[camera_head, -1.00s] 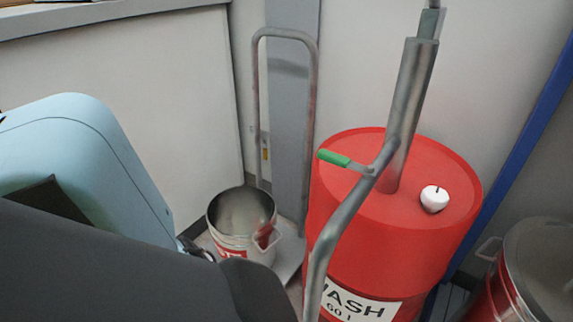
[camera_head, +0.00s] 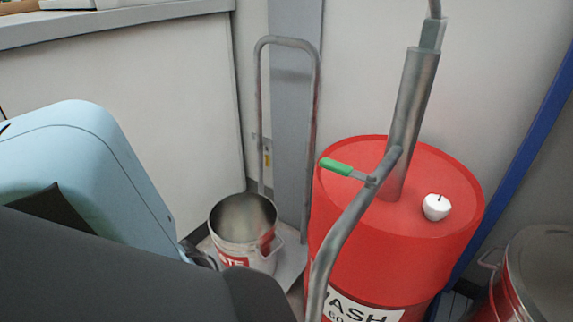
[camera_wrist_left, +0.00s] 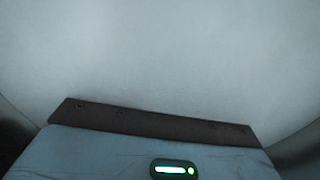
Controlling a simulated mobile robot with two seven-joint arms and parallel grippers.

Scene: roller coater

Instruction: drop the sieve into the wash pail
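I cannot make out a sieve in either view. The left wrist view shows my gripper body with a dark bar and green light against a plain pale surface; the fingers are not visible. My right gripper is not in view.
A red drum (camera_head: 430,245) marked "WASH" stands right of the steel pail, with a green-handled metal pipe (camera_head: 345,222) and white cap (camera_head: 436,207). A hand-truck frame (camera_head: 315,130) rises behind the pail. A grey-topped counter (camera_head: 120,18) is at upper left.

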